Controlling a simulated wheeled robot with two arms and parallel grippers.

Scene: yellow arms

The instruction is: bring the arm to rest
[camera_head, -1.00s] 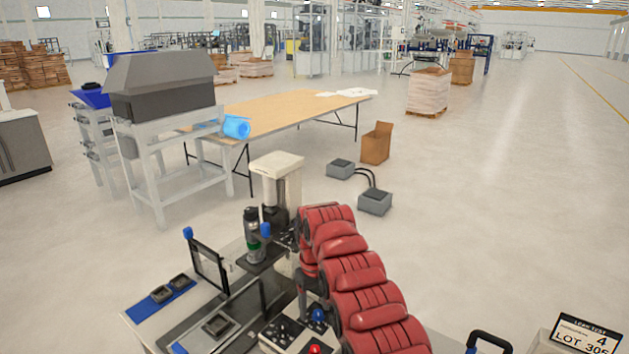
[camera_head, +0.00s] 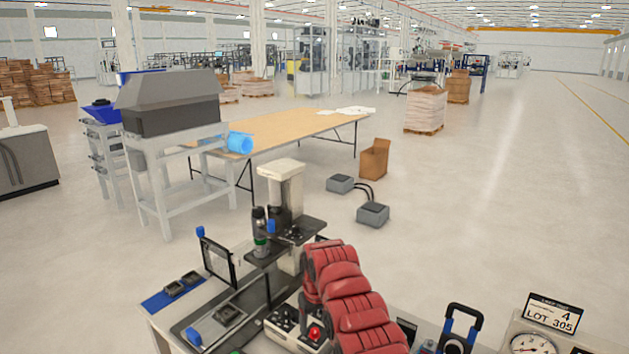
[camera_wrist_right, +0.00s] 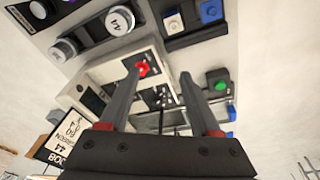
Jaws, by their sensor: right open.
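My red right arm (camera_head: 350,300) rises from the bottom edge in the head view and bends over at its top above the near bench. Its gripper is mostly hidden behind the arm there. In the right wrist view my right gripper (camera_wrist_right: 158,78) shows two dark fingers spread apart with nothing between them. Beyond the fingers are a panel with a red button (camera_wrist_right: 142,68) and a green button (camera_wrist_right: 217,85); I cannot tell the exact gap. My left gripper is not in view.
The near bench holds a fixture with a black frame (camera_head: 218,262), a white press-like column (camera_head: 281,188), a dial gauge (camera_head: 533,344) and a lot sign (camera_head: 552,313). Behind are a wooden-topped table (camera_head: 290,126), a carton (camera_head: 374,159) and grey boxes (camera_head: 373,214). Open floor lies right.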

